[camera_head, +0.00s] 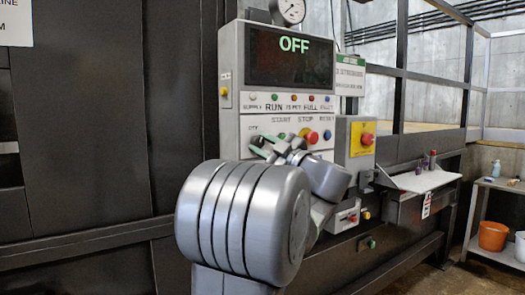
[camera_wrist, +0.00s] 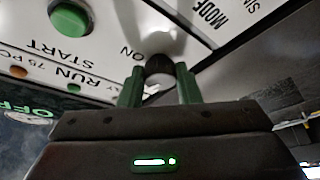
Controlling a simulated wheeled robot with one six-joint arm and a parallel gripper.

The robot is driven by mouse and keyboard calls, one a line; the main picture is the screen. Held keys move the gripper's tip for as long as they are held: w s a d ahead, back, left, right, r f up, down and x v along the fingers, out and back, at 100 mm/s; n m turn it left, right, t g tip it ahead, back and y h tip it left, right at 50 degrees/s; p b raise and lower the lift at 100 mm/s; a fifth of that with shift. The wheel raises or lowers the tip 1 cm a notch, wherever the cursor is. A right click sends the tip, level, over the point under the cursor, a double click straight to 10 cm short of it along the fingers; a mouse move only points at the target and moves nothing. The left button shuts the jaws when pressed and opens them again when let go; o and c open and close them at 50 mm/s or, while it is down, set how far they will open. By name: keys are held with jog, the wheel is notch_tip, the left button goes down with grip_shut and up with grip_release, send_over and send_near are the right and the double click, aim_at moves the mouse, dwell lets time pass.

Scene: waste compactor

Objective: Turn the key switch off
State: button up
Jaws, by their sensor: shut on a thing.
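The key switch (camera_wrist: 160,66) shows in the wrist view as a dark round knob on the white panel, with the word ON printed beside it. My gripper (camera_wrist: 160,88) has its two green fingers on either side of the knob and is shut on it. In the head view my gripper (camera_head: 268,148) reaches the left part of the control panel (camera_head: 229,120), and my arm hides the switch there. The display (camera_head: 290,57) on the panel reads OFF in green letters.
A green START button (camera_wrist: 70,17) is close to my gripper. A red stop button (camera_head: 313,137) and a yellow box with a red button (camera_head: 367,139) are to the right. A shelf with an orange bucket (camera_head: 493,235) stands at the far right.

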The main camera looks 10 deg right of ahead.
jog(key=shift+n+g, duration=0.8)
jog(key=shift+n, duration=1.1)
jog(key=shift+n+y, duration=0.3)
jog(key=o, duration=1)
jog(key=shift+c, duration=0.2)
jog(key=shift+d, duration=0.1)
jog(key=b+v, duration=0.1)
jog(key=v, duration=1.2)
jog(key=shift+s+d, duration=0.2)
jog(key=shift+s, duration=0.1)
jog(key=shift+w+r, duration=0.1)
jog(key=x, duration=1.3)
jog(key=shift+w+a+p, duration=0.25)
jog(key=shift+p, duration=0.1)
